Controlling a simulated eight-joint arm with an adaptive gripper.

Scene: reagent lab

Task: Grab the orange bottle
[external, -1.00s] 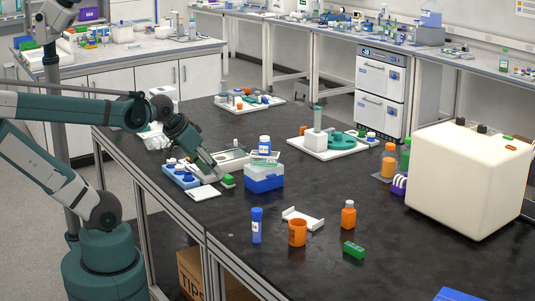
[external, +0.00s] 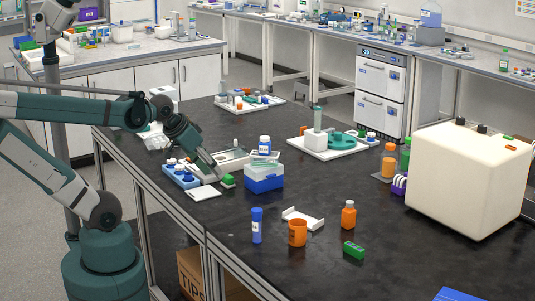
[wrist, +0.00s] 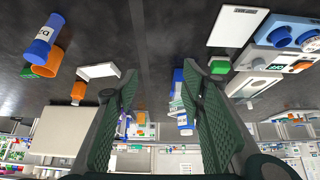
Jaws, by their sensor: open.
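The orange bottle (external: 348,215) with a pale label stands upright on the black bench, right of the orange cup (external: 297,232). In the wrist view it is a small orange shape (wrist: 78,92) left of my left finger. My gripper (external: 215,173) is at the bench's left side, by the blue-and-white box, well apart from the bottle. In the wrist view my gripper (wrist: 160,82) shows two green fingers spread apart with nothing between them.
A blue bottle (external: 257,225), a white holder (external: 302,219) and a green box (external: 353,250) are around the orange bottle. A blue-and-white box (external: 264,177) with a bottle on top stands between my gripper and it. A large cream machine (external: 467,180) stands at right.

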